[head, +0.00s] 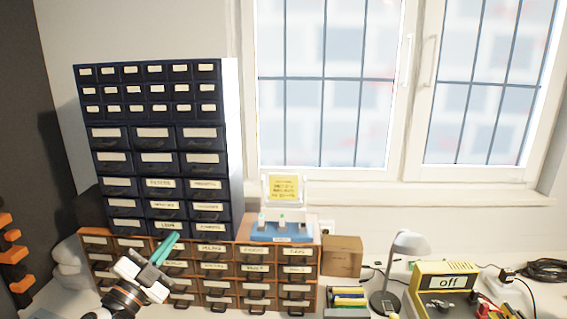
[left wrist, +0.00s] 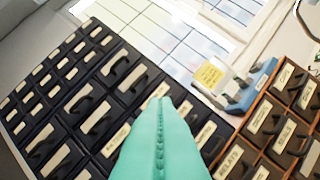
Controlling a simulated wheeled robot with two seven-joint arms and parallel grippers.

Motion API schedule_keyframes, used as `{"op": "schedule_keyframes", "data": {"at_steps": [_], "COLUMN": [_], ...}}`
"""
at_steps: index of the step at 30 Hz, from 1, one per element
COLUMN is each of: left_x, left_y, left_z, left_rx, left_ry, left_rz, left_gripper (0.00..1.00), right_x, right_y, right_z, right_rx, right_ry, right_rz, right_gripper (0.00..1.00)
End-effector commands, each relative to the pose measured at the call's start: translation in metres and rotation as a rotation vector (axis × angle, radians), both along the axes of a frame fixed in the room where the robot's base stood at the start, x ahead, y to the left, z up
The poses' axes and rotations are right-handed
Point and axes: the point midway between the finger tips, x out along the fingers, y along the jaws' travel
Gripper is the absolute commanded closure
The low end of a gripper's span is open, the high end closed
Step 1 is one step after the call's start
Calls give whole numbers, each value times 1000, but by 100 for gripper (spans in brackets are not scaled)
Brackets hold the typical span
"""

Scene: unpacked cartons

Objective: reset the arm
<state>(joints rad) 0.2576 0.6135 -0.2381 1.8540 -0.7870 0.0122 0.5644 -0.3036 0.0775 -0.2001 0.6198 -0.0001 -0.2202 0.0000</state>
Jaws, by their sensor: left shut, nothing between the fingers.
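My left gripper (head: 168,246) reaches in from the lower left in the head view. Its two teal fingers are shut together with nothing between them. They point up and to the right, in front of the orange-framed drawer unit (head: 232,271) and below the tall dark drawer cabinet (head: 150,160). In the left wrist view the closed teal fingers (left wrist: 160,135) fill the lower middle, with drawer fronts behind them. I cannot tell whether the fingertips touch any drawer. My right gripper is not in view.
A blue-based stand with a yellow note (head: 284,190) sits on the orange unit. To the right are a cardboard box (head: 342,257), a lamp (head: 410,243) and a yellow device marked "off" (head: 446,286). Orange bins (head: 12,255) hang at the far left.

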Motion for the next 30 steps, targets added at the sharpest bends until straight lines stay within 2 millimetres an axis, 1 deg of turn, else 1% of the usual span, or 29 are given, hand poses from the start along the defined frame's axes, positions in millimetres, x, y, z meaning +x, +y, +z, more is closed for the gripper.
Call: {"op": "schedule_keyframes", "data": {"at_steps": [1,2,3,5,6,8,9,11,12,15,18,22,27,29,30], "left_x": [-12,-18,-29,-48,-64,-93,-113,-144,-163,-205,-240,-280,-329,-346,-346], "left_y": [1,4,9,14,17,18,17,13,10,1,-8,-20,-35,-40,-41], "left_z": [-23,-36,-56,-90,-114,-151,-172,-200,-215,-241,-258,-271,-280,-281,-289], "left_rx": [-99,-152,-216,-303,-350,-409,-436,-464,-474,-486,-487,-482,-464,-457,-451], "left_ry": [69,116,190,320,418,578,683,833,922,1107,1253,1416,1607,1671,1686], "left_rz": [74,127,197,298,364,451,498,554,582,625,644,655,648,641,642], "left_gripper": [100,100,100,100,100,100,100,100,100,100,100,100,100,100,100], "right_x": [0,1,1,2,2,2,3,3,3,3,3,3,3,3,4], "right_y": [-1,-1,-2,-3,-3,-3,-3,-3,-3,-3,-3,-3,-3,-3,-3], "right_z": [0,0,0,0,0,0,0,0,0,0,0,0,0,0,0], "right_rx": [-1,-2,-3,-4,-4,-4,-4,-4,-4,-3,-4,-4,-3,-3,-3], "right_ry": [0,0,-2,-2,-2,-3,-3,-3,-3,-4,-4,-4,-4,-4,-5], "right_rz": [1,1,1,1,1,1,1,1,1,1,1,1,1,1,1], "right_gripper": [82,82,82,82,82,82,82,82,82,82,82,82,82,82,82]}}
